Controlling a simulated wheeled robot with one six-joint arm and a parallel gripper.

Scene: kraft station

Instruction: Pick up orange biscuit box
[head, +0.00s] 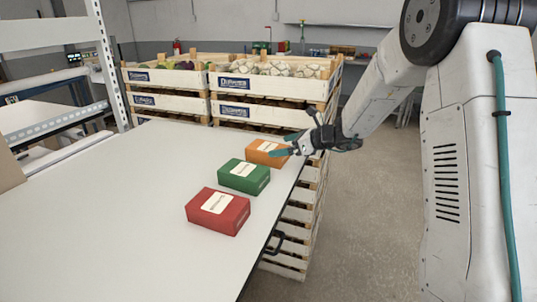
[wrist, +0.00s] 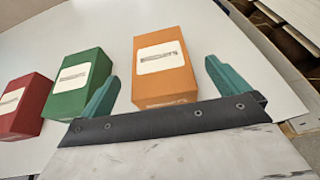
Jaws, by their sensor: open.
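The orange biscuit box (head: 266,152) lies flat on the white table near its right edge, at the far end of a row of boxes. My gripper (head: 287,144) is at the box's right side in the head view and covers part of it. In the wrist view the orange box (wrist: 165,68) stands ahead of and partly between the two green fingers of my gripper (wrist: 160,82). The fingers are open, with a gap on each side of the box.
A green box (head: 243,176) and a red box (head: 218,211) lie nearer on the white table (head: 120,220). In the wrist view the green box (wrist: 80,85) is close to the left finger. Stacked produce crates (head: 270,85) stand behind. The table's left part is clear.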

